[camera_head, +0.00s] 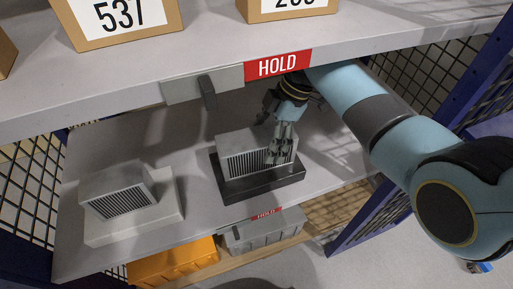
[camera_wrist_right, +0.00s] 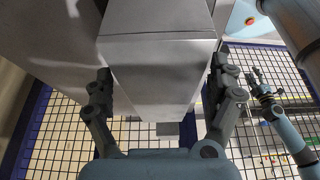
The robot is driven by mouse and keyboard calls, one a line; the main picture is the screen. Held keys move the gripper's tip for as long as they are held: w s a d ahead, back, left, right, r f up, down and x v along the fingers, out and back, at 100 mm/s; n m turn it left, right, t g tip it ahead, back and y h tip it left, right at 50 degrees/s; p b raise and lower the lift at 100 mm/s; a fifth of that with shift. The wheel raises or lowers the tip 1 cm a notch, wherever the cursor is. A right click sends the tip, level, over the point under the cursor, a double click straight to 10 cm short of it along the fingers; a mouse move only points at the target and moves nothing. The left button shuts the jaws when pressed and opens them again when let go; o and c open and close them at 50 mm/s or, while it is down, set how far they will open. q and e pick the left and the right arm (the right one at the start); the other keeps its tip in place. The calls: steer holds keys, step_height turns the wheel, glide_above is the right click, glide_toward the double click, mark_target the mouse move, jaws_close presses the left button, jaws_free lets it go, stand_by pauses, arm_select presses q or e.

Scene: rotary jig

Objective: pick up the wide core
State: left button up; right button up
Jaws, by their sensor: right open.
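Two grey finned cores stand on the lower shelf. One core (camera_head: 243,153) is in a dark tray (camera_head: 262,188) at the middle; the other core (camera_head: 118,196) is on a pale tray (camera_head: 140,228) at the left. I cannot tell surely from their size which is the wide one. My right gripper (camera_head: 280,150) is open at the right end of the middle core. In the right wrist view the grey block (camera_wrist_right: 160,65) lies between its two fingers (camera_wrist_right: 163,88); contact is unclear. What seems to be my left gripper (camera_wrist_right: 261,90) shows small there, its jaws unclear.
The upper shelf edge (camera_head: 130,98) with a red HOLD label (camera_head: 278,65) hangs close above my right arm. Cardboard boxes (camera_head: 118,20) stand on it. An orange bin (camera_head: 175,264) and a grey bin (camera_head: 265,232) are below. Bare shelf lies between the trays.

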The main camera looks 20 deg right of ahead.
mark_target(256, 137)
steer(key=a, duration=0.3)
steer(key=x, duration=0.3)
steer(key=shift+d+b, duration=0.1)
steer(key=shift+b, duration=0.3)
steer(key=c, duration=1.6)
steer(key=shift+w, duration=0.1)
steer(key=shift+c, duration=0.5)
steer(key=shift+r, duration=0.1)
